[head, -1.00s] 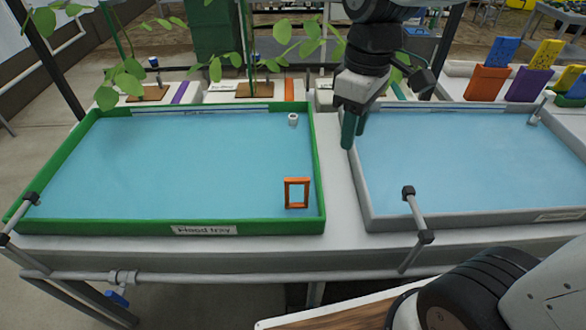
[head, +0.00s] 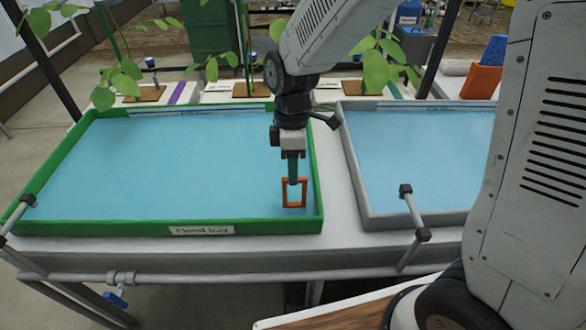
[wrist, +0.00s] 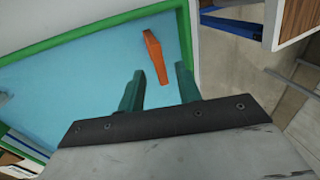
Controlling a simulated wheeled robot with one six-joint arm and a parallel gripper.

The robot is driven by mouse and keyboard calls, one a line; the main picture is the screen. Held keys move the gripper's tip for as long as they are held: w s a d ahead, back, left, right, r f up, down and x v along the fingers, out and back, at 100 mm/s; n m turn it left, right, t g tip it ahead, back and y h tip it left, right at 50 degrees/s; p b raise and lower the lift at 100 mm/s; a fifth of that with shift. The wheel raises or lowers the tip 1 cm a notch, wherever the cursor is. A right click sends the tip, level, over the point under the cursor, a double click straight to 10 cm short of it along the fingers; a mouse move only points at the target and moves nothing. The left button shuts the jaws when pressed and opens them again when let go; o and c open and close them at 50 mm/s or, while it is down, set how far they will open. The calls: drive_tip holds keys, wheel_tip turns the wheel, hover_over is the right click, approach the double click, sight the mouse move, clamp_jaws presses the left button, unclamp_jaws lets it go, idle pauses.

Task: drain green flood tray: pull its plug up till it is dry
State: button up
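The green flood tray (head: 120,227) is on the left of the bench and holds blue water (head: 160,165). Its orange plug handle (head: 294,205), an upright open frame, stands in the tray's near right corner. In the wrist view the orange handle (wrist: 154,55) shows nearly edge-on, beyond the fingertips. My gripper (head: 293,184) points down over the handle, its green fingers overlapping the handle's top in the head view. In the wrist view my gripper (wrist: 160,80) has its fingers apart with nothing between them. Whether the fingers touch the handle cannot be told.
A grey tray (head: 390,222) with water stands to the right, past a narrow strip of bench. A pipe with a dark knob (head: 405,190) crosses its near left rim. A pipe with a blue valve handle (head: 115,298) runs below the bench. Potted plants stand behind.

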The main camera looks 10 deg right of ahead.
drive_tip(key=shift+s+f, duration=0.1)
drive_tip(key=shift+f, duration=0.35)
clamp_jaws()
drive_tip(key=shift+r, duration=1.75)
unclamp_jaws()
wheel_tip(320, 180, up, 8)
drive_tip(key=w, duration=0.1)
drive_tip(key=shift+w+d+f, duration=0.15)
drive_tip(key=shift+w, duration=0.1)
